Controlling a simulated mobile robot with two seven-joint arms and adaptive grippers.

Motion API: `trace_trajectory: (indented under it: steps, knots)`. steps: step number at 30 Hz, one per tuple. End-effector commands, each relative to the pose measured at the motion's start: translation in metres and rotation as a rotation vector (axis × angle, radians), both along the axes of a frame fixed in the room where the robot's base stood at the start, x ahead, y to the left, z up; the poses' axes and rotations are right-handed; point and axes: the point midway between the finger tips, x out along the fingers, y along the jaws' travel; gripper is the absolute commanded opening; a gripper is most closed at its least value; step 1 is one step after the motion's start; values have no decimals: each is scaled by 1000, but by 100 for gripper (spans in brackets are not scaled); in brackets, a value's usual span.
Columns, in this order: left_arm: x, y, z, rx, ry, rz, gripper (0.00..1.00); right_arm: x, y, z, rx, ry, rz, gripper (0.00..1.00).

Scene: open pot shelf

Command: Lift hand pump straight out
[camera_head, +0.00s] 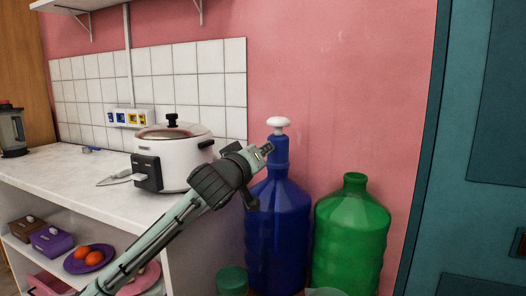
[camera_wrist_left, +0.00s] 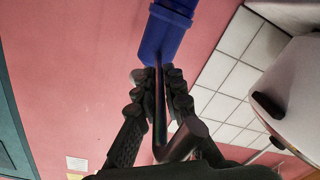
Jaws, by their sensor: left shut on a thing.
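The hand pump (camera_head: 279,148) has a blue body and a white push top (camera_head: 278,122). It stands upright at the mouth of the big blue bottle (camera_head: 282,225); I cannot tell whether it sits fully in the neck. My left gripper (camera_head: 265,150) reaches in from the lower left at the pump's left side. In the left wrist view the gripper's fingers (camera_wrist_left: 160,82) are shut around the pump's thin dark spout (camera_wrist_left: 160,110), with the blue pump body (camera_wrist_left: 166,32) just beyond the tips. My right gripper is not in view.
A green bottle (camera_head: 352,235) stands close to the right of the blue one. A white cooker (camera_head: 190,158) is on the counter (camera_head: 60,172) behind my left arm. A green-lidded container (camera_head: 232,279) is in front. The wall above the pump is clear.

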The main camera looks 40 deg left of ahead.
Motion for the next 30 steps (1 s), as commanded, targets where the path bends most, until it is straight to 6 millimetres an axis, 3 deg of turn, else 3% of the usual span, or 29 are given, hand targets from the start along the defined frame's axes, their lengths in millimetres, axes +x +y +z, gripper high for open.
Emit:
trace_trajectory:
  steps: [1, 6, 17, 30]
  knots:
    - [0, 0, 0, 0, 1, -1, 11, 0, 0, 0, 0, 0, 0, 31]
    - [0, 0, 0, 0, 1, -1, 32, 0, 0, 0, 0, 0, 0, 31]
    - [-4, -2, -1, -1, 0, -1, 33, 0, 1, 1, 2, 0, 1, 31]
    - [-65, -20, -1, -1, 1, -1, 33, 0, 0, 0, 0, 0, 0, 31]
